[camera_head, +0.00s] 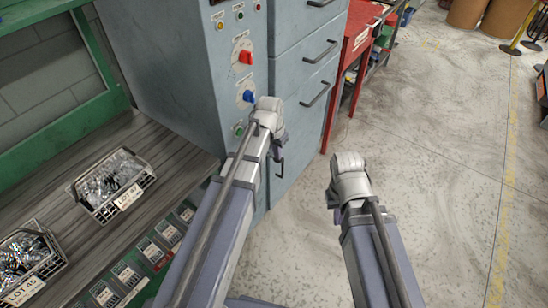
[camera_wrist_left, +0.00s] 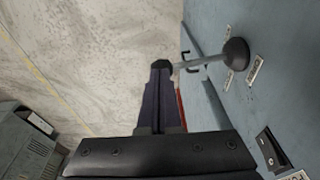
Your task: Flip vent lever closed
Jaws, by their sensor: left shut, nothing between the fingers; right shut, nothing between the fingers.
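A lever, which I take to be the vent lever (camera_wrist_left: 215,60), sticks out from the blue-grey cabinet face in the left wrist view. It has a round dark base and a thin grey rod. My left gripper (camera_wrist_left: 160,66) is shut and empty, its fingertips right at the rod's free end; I cannot tell whether they touch. In the head view my left gripper (camera_head: 280,148) is beside the cabinet front, and my arm hides the lever there. My right gripper (camera_head: 331,198) shows only as a small purple part beside its wrist, over open floor, away from the cabinet.
The cabinet (camera_head: 165,75) carries a red knob (camera_head: 246,57), a blue knob (camera_head: 249,96) and drawers with dark handles. A black rocker switch (camera_wrist_left: 272,150) is low on the panel. A bench with wire baskets (camera_head: 112,184) is at left, a red table (camera_head: 358,40) behind.

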